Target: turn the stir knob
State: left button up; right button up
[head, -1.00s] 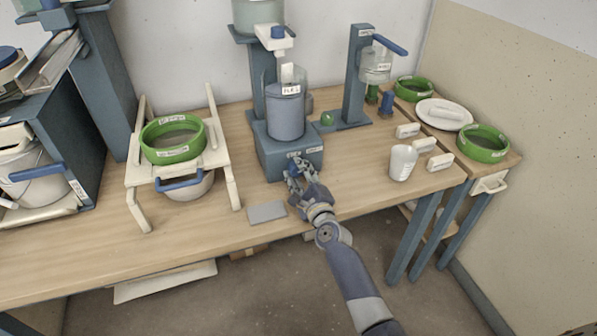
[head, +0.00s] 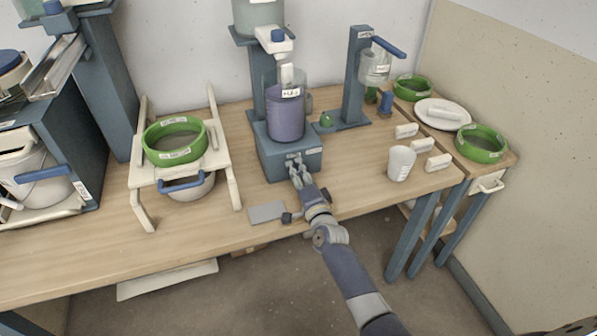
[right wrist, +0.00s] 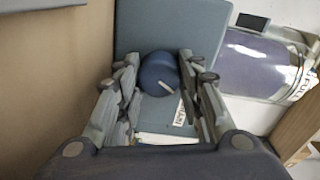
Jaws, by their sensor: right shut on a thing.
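The stir knob (right wrist: 158,72) is a round dark blue knob with a white pointer line, on the front of the blue-grey mixer base (head: 291,163). My right gripper (right wrist: 160,75) has its fingers on either side of the knob and is shut on it. In the head view my right gripper (head: 298,172) reaches the front face of the base and hides the knob. On the base stands a bucket of purple glaze (head: 285,117) with a white label, below the white mixer head (head: 275,42). My left gripper is not in view.
A green-rimmed sieve (head: 174,155) sits on a white stand at left. A grey plate (head: 267,211) lies by the table's front edge. A white cup (head: 400,163) stands at right near several white blocks. A dispenser post (head: 357,75) stands behind.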

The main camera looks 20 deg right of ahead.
jog(key=shift+n, duration=0.5)
jog(key=o, duration=1.1)
jog(key=shift+c, duration=0.2)
jog(key=s, duration=1.2)
jog(key=shift+r, duration=0.1)
